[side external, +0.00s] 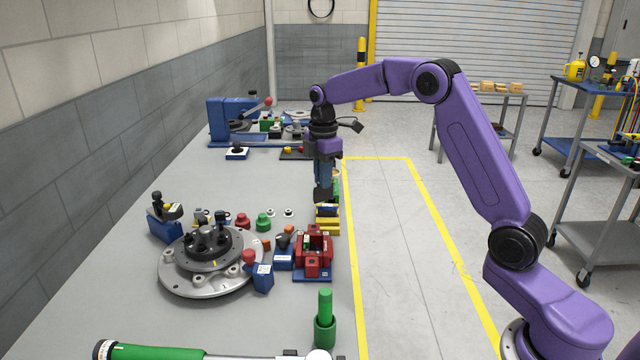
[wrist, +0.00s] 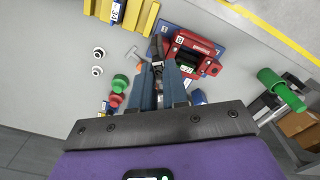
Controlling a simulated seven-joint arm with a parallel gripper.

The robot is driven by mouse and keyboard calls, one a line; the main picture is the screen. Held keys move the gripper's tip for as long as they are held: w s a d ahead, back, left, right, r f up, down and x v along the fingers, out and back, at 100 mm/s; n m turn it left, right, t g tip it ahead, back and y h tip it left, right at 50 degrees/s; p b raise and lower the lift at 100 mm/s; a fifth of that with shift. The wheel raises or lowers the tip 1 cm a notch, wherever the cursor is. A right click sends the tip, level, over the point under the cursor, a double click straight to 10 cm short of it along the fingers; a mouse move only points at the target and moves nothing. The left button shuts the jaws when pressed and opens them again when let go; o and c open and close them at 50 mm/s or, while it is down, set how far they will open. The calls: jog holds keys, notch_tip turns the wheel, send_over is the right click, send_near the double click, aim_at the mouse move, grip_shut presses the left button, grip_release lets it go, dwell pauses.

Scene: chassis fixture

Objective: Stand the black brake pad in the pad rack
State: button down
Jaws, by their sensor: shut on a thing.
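My gripper (side external: 322,186) points down above the bench, near its right edge. It is shut on a dark piece (side external: 321,196), which appears to be the black brake pad; its outline is partly hidden by the fingers. In the wrist view the blue fingers (wrist: 160,68) are close together, with black showing at their tips (wrist: 155,48). A yellow slatted block with a blue-and-white label, apparently the pad rack (side external: 328,225), stands on the bench below the gripper. It also shows at the top of the wrist view (wrist: 143,18). The held piece is above it and apart from it.
A red fixture on a blue base (side external: 313,255) stands nearer the camera than the rack. A round metal hub (side external: 210,262) is to its left, and a green cylinder (side external: 325,315) is in front. Red and green knobs (side external: 263,222) lie left of the rack. The bench beyond it is partly clear.

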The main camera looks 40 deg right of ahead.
aim_at(328, 199)
jog(key=shift+w+d+f+m, duration=0.3)
jog(key=shift+d+f+m, duration=0.35)
jog(key=shift+f+m, duration=0.65)
jog(key=shift+w+d+f+m, duration=0.35)
jog(key=shift+d+f+m, duration=0.4)
jog(key=shift+f, duration=1.05)
jog(key=shift+w+d+f+m, duration=0.3)
jog(key=shift+d+f+m, duration=0.2)
jog(key=shift+f+m, duration=0.85)
jog(key=shift+f, duration=0.4)
jog(key=shift+f, duration=1.05)
jog(key=c, duration=1.5)
grip_release()
jog(key=shift+r, duration=0.15)
